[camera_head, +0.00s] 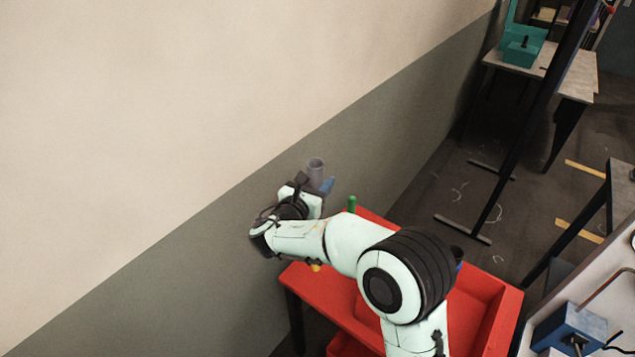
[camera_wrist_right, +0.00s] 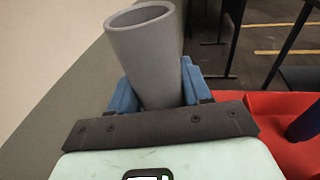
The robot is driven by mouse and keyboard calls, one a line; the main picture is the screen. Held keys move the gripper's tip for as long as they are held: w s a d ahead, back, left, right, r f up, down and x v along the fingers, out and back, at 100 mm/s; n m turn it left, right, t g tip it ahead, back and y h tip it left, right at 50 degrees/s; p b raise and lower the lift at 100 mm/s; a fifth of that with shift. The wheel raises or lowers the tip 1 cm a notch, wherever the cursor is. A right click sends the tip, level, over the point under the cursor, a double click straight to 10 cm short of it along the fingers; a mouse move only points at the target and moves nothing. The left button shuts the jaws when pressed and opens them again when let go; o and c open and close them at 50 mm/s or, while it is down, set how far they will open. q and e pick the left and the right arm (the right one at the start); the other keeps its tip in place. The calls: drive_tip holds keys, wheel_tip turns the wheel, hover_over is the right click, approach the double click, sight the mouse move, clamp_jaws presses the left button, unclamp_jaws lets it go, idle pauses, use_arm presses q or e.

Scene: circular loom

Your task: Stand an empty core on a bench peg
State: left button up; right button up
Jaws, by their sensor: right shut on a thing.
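A grey hollow tube, the empty core (camera_head: 316,170), is held in my right gripper (camera_head: 322,187) in front of the wall. In the right wrist view the core (camera_wrist_right: 146,50) stands up between the blue fingers of my right gripper (camera_wrist_right: 157,88), tilted a little, its open top end facing up. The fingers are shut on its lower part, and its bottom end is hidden. I cannot make out a bench peg with certainty. My left gripper is not in view.
A red tray cart (camera_head: 490,300) stands below my right arm, with a green upright piece (camera_head: 352,203) at its far edge. A pale bench (camera_head: 620,295) with a blue block (camera_head: 575,327) is at right. A table (camera_head: 570,72) with a teal box (camera_head: 522,52) stands farther back.

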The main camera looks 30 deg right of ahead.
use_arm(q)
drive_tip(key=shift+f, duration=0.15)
use_arm(e)
drive_tip(key=shift+f, duration=0.2)
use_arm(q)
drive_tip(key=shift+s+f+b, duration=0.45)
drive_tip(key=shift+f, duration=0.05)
use_arm(e)
drive_tip(key=shift+f, duration=0.8)
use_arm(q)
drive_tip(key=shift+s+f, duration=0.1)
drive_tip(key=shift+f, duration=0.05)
use_arm(e)
drive_tip(key=shift+f, duration=0.25)
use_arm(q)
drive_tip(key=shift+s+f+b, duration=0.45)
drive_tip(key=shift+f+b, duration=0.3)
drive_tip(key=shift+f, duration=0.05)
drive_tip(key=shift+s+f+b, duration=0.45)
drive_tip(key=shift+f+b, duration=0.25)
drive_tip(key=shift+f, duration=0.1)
use_arm(e)
drive_tip(key=shift+f, duration=2.4)
